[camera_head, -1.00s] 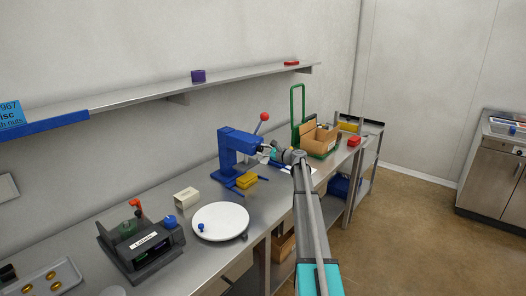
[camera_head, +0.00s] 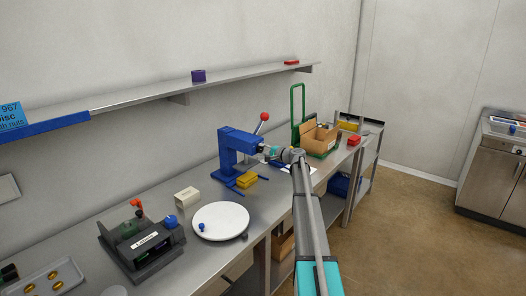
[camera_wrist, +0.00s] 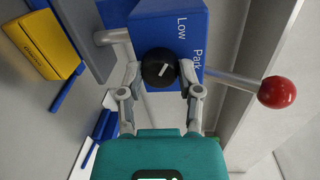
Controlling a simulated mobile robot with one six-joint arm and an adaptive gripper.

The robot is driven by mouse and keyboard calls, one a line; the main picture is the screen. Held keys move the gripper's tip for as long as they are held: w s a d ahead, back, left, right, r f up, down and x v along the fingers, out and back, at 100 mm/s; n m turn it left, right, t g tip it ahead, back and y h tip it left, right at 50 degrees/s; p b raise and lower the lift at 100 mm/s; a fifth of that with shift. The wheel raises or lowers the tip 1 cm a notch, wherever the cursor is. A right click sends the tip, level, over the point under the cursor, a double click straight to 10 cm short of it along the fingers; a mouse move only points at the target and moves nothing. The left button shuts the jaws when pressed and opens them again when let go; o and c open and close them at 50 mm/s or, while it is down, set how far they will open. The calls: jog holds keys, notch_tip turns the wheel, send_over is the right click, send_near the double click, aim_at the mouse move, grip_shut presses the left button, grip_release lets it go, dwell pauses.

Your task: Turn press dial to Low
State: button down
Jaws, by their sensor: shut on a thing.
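The blue press (camera_head: 238,148) stands on the bench in the head view, and its blue head (camera_wrist: 170,30) fills the top of the wrist view. The black round press dial (camera_wrist: 156,64) sits on its face with a short slanted white mark. The white words "Low" (camera_wrist: 181,28) and "Park" (camera_wrist: 198,60) are printed beside it. The mark slants up and right, roughly towards the gap between the words. My gripper (camera_wrist: 159,74) is shut on the dial, one finger at each side. The press lever ends in a red ball (camera_wrist: 277,92).
A yellow block (camera_head: 246,181) lies by the press base. A white round plate (camera_head: 221,221), a cream box (camera_head: 187,196) and a dark labelled device (camera_head: 140,245) stand nearer. A cardboard box (camera_head: 318,138) and green frame (camera_head: 297,100) stand behind. A shelf (camera_head: 150,97) runs above.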

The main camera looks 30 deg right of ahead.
jog(key=shift+n, duration=0.3)
jog(key=shift+c, duration=1.3)
grip_release()
jog(key=shift+m, duration=0.4)
